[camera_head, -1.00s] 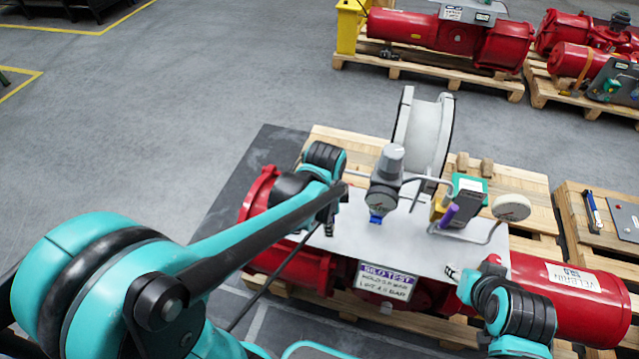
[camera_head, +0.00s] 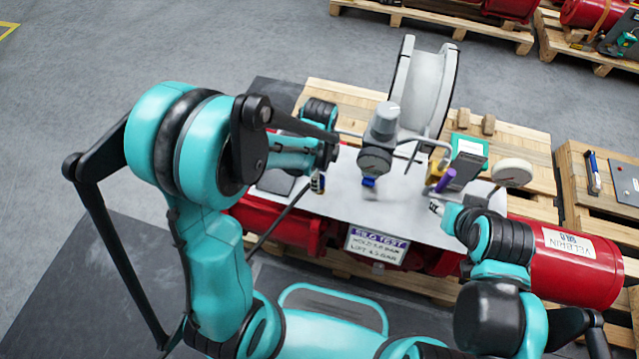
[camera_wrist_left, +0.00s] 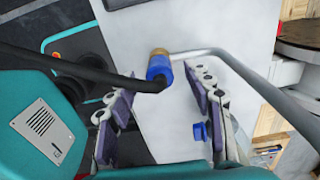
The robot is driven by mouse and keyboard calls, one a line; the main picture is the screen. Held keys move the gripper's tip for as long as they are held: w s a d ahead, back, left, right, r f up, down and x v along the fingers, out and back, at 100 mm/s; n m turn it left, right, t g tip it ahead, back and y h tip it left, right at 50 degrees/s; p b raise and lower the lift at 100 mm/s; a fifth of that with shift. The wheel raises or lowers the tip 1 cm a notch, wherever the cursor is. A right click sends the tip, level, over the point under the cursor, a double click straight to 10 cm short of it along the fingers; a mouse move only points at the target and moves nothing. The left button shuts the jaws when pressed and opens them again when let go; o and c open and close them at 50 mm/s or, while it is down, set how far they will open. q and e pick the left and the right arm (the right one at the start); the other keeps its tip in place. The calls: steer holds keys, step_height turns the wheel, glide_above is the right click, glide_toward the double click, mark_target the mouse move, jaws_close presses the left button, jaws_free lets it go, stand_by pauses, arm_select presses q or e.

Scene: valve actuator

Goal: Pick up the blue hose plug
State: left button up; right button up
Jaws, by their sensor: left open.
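The blue hose plug (camera_wrist_left: 157,68) is a blue sleeve with a brass end on a black hose (camera_wrist_left: 75,65). In the left wrist view it lies between the fingertips of my open left gripper (camera_wrist_left: 160,86), with no visible grip on it. Its brass end is by the end of a grey pipe; I cannot tell whether they touch. In the head view my left gripper (camera_head: 325,160) is above the left part of the white panel (camera_head: 415,208), with the plug (camera_head: 318,183) small at its tip. My right gripper (camera_head: 442,207) is at the panel's right side; its jaws are unclear.
A grey regulator with a gauge (camera_head: 375,160) stands on the panel, with a blue fitting (camera_head: 368,181) below it. A white reel (camera_head: 425,95), a purple-handled item (camera_head: 446,180) and a round white gauge (camera_head: 512,171) are near. Red actuator bodies (camera_head: 575,265) flank the panel.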

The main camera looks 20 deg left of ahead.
arm_select(q)
steer(key=shift+f, duration=0.1)
jaws_close()
